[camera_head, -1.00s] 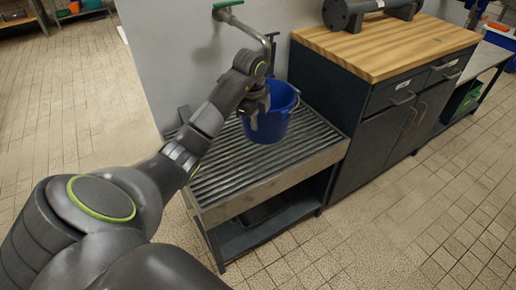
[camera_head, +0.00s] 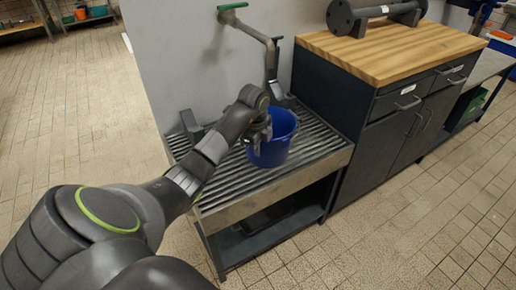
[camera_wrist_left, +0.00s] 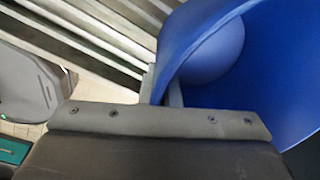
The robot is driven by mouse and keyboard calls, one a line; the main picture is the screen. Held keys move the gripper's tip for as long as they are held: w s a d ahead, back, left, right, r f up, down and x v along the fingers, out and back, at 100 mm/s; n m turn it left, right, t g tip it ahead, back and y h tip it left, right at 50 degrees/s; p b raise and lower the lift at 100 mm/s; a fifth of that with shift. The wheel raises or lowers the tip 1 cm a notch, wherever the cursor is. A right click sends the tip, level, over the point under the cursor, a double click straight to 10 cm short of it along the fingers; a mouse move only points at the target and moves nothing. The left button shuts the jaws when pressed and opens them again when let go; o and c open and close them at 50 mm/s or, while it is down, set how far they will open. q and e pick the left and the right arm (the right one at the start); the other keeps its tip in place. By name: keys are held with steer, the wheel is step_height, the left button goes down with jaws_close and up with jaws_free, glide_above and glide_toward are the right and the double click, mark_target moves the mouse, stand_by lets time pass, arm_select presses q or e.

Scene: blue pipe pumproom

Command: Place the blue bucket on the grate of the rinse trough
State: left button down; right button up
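The blue bucket (camera_head: 275,147) is upright over the slatted grate (camera_head: 225,180) of the rinse trough, near its middle. Its base looks at or very close to the slats; I cannot tell whether it touches. My left gripper (camera_head: 259,138) is at the bucket's left side, shut on its rim. In the left wrist view the bucket's wall (camera_wrist_left: 205,45) runs down between the fingers (camera_wrist_left: 162,92), with the grate slats (camera_wrist_left: 75,45) beyond. My right gripper is not in view.
A tap pipe (camera_head: 250,29) with a green handle comes out of the wall above the trough. A wood-topped cabinet (camera_head: 400,48) stands close on the right, with a dark flanged pipe (camera_head: 375,14) on it. Bare grate lies in front of the bucket.

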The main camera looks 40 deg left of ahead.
arm_select(q)
steer(key=shift+r, duration=0.1)
steer(key=c, duration=1.7)
jaws_free()
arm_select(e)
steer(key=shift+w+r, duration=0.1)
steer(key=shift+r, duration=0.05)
